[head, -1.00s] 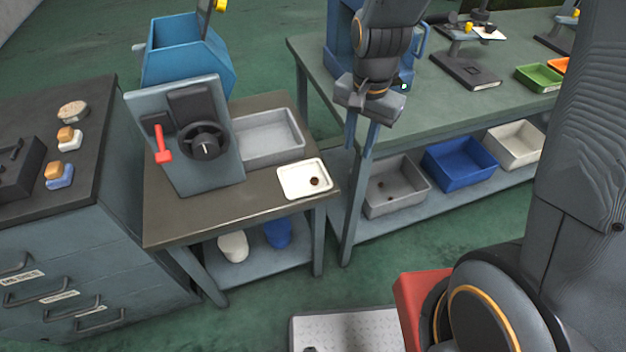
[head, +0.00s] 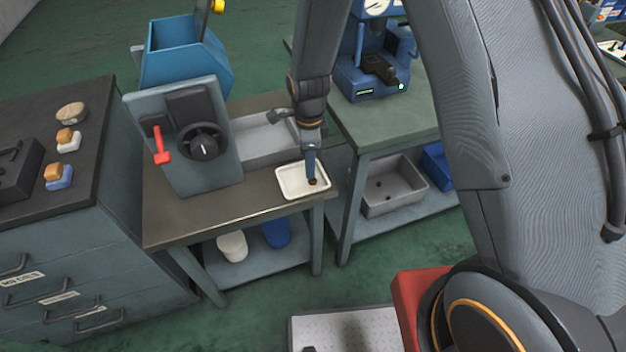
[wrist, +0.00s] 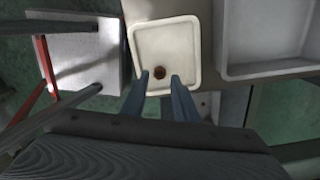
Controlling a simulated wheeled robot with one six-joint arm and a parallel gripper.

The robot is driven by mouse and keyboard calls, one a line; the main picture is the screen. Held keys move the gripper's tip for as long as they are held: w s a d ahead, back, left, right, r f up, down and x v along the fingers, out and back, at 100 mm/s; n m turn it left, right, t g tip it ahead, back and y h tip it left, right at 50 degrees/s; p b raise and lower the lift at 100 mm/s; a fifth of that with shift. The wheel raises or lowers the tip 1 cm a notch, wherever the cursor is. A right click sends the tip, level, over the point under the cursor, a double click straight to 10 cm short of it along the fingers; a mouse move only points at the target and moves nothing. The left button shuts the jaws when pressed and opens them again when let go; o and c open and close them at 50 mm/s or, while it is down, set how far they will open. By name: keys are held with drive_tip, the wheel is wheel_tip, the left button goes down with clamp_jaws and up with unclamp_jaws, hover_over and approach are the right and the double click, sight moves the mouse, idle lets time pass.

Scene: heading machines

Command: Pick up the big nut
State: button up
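The big nut (head: 313,182) is a small dark brown piece lying in a shallow white tray (head: 290,184) at the right end of the workbench. In the wrist view the nut (wrist: 159,73) shows in the lower middle of the tray (wrist: 180,42). My gripper (head: 311,176) points down over the tray, its fingertips close to the nut in the head view. In the wrist view my gripper's two fingers (wrist: 160,78) are apart, and the nut shows between and just beyond their tips. Whether the fingers touch it cannot be told.
A machine with a black handwheel (head: 203,142) and red lever (head: 161,145) stands left of the tray. A grey bin (head: 262,140) sits behind the tray. A green-topped table (head: 390,125) with a blue machine (head: 372,75) is to the right.

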sight(312, 180)
drive_tip(key=f, duration=0.1)
drive_tip(key=f+p, duration=0.1)
drive_tip(key=f, duration=0.1)
drive_tip(key=shift+d+f+p, duration=0.25)
drive_tip(key=shift+d+p, duration=0.05)
drive_tip(key=shift+p, duration=0.1)
drive_tip(key=shift+f, duration=0.8)
clamp_jaws()
